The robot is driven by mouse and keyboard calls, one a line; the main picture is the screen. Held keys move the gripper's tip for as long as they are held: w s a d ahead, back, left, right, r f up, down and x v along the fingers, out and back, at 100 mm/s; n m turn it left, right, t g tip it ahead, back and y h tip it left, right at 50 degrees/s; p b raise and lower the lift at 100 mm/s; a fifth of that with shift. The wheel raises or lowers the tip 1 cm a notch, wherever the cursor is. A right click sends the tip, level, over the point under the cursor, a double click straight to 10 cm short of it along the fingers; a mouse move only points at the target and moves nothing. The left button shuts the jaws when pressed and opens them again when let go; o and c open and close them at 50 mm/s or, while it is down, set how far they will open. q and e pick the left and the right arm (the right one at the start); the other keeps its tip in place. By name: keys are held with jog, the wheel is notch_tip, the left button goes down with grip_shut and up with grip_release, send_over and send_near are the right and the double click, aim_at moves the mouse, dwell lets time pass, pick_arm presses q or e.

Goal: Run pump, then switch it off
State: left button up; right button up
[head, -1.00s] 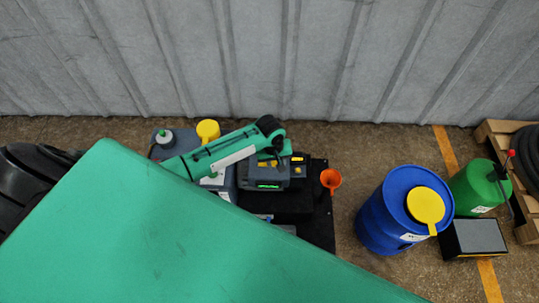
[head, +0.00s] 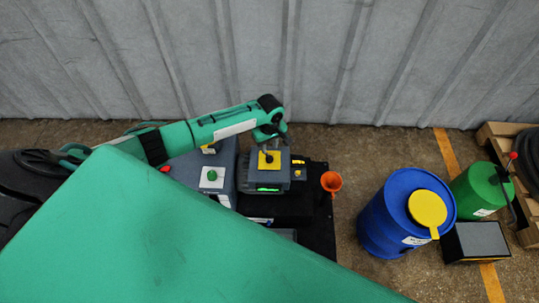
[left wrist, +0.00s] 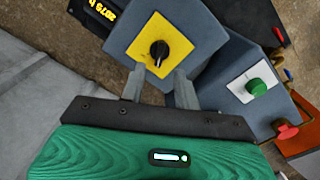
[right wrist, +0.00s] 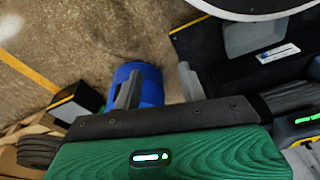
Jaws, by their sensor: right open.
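In the head view a grey box has a yellow plate (head: 271,161) with a black rotary knob (head: 268,156). The left wrist view shows the knob (left wrist: 159,50) close up, just beyond my fingertips. Beside it a green button (left wrist: 257,87) sits on a white plate; a red mushroom button (left wrist: 287,132) is lower right. The green button also shows in the head view (head: 212,175). My left gripper (left wrist: 160,82) is open with nothing between its fingers, at the yellow plate's near edge. My right gripper (right wrist: 157,88) is open and empty, away from the knob; the head view does not show it.
An orange funnel (head: 331,182) stands right of the unit. A blue drum (head: 385,222) with a yellow lid, a green canister (head: 471,192) and a dark box (head: 476,242) stand on the floor further right. A corrugated grey wall (head: 330,60) closes off the back.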

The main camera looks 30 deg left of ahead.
aim_at(269, 156)
pick_arm(q)
notch_tip(269, 156, down, 6)
jog(key=shift+r+b, duration=0.1)
jog(key=shift+b, duration=0.35)
pick_arm(e)
jog(key=r, duration=0.3)
jog(key=shift+w+a, duration=0.1)
jog(key=shift+w, duration=0.2)
pick_arm(q)
grip_shut()
